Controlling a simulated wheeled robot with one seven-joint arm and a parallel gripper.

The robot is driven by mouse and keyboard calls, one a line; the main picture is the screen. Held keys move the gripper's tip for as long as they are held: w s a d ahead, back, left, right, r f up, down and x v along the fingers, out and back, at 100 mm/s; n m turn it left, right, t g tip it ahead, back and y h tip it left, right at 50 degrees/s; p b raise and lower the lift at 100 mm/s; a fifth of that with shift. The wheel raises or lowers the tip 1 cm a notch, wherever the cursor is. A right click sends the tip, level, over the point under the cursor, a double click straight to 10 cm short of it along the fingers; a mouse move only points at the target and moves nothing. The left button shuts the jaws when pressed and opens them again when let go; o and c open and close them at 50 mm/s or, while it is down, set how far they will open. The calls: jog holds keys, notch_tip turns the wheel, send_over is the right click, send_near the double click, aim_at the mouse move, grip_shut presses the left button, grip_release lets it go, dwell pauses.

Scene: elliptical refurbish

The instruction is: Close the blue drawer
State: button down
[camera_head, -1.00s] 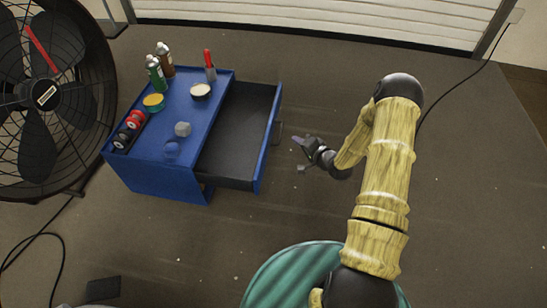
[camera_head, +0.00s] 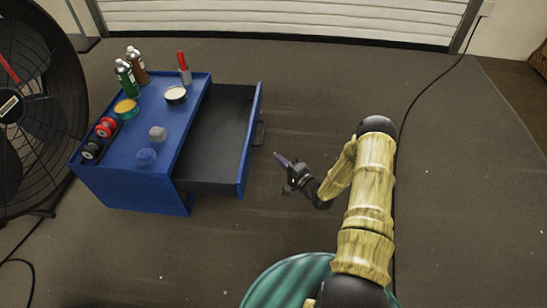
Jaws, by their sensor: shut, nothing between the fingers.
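The blue drawer (camera_head: 246,140) is pulled out to the right of the blue cabinet (camera_head: 130,175). Its dark inside looks empty, and a dark handle (camera_head: 260,133) sits on its front face. My gripper (camera_head: 281,160) is shut and empty. It is to the right of the drawer front, near the handle, and appears apart from it. My arm reaches in from the lower right.
On the cabinet top stand spray cans (camera_head: 126,78), a red marker-like item (camera_head: 183,66), round tins (camera_head: 175,94), red and black rolls (camera_head: 97,138) and small lumps (camera_head: 157,133). A large black fan (camera_head: 38,110) stands at left. The floor at right is clear except for a cable.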

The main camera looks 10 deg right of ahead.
jog(key=b, duration=0.4)
send_near(250, 140)
jog(key=w, duration=0.3)
jog(key=a+b, duration=0.1)
jog(key=w+a+r+b, duration=0.1)
jog(key=shift+w+a, duration=0.2)
jog(key=shift+a, duration=0.25)
